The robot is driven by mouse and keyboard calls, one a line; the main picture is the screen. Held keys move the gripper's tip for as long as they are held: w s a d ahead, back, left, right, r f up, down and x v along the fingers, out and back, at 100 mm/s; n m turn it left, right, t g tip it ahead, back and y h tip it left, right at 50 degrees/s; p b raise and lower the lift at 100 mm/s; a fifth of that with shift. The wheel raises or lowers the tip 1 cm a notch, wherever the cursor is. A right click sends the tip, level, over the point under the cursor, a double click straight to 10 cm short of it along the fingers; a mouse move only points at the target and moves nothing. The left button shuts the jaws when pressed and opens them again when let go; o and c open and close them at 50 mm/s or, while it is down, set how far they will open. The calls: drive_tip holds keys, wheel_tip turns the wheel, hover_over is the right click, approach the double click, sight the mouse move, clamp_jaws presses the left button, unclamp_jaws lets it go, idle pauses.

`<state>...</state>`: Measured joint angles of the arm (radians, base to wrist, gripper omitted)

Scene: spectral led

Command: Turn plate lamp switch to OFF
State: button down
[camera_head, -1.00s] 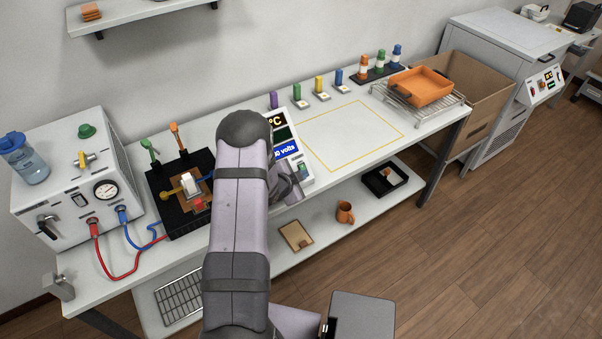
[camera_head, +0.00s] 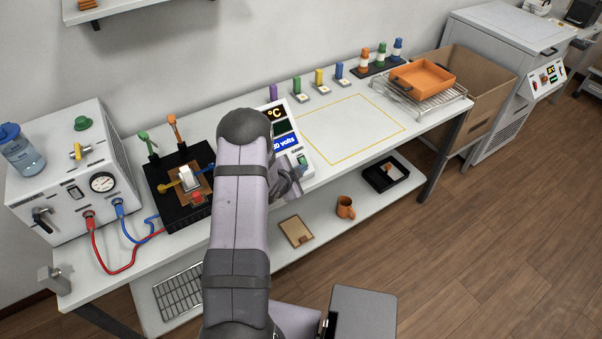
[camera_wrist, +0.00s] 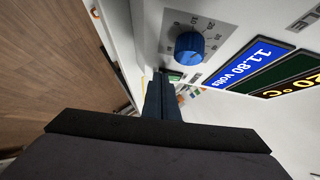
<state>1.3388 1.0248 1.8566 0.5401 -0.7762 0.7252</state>
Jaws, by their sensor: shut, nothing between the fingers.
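A white instrument panel (camera_head: 309,178) stands on the bench, partly hidden behind my arm. It carries a °C display, a blue volts display (camera_head: 285,142) and a small green switch (camera_head: 302,160) near its front edge. In the wrist view the volts display reads 11.80 volts (camera_wrist: 255,67), and a blue dial knob (camera_wrist: 190,45) sits beside it. A small green switch part (camera_wrist: 174,77) shows just past my fingertips, partly covered by them. My gripper (camera_wrist: 163,78) is shut and empty, its tips close to that green part. I cannot tell whether they touch, or the switch's position.
A black plate unit (camera_head: 178,218) with coloured levers and a white box with a gauge (camera_head: 103,182) stand to the left, with red and blue cables. Small coloured blocks stand at the back. A yellow-outlined area (camera_head: 350,128) is clear. An orange tray (camera_head: 424,76) sits at right.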

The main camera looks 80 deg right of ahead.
drive_tip(key=f+b, duration=0.1)
drive_tip(key=b, duration=0.2)
drive_tip(key=shift+f+m+h+b, duration=0.15)
drive_tip(key=shift+m+h+b, duration=0.15)
drive_tip(key=shift+m+h, duration=0.1)
drive_tip(key=shift+t+b, duration=0.3)
drive_tip(key=shift+b, duration=0.4)
drive_tip(key=shift+a, duration=0.1)
drive_tip(key=shift+r, duration=0.2)
drive_tip(key=shift+r+p, duration=0.4)
drive_tip(key=shift+r, duration=0.3)
drive_tip(key=shift+s+a+r, duration=0.15)
drive_tip(key=shift+s+r, duration=0.1)
drive_tip(key=shift+r, duration=0.05)
drive_tip(key=s+b+v, duration=0.1)
drive_tip(key=v, duration=1.1)
drive_tip(key=shift+s+a, duration=0.3)
drive_tip(key=shift+s, duration=0.4)
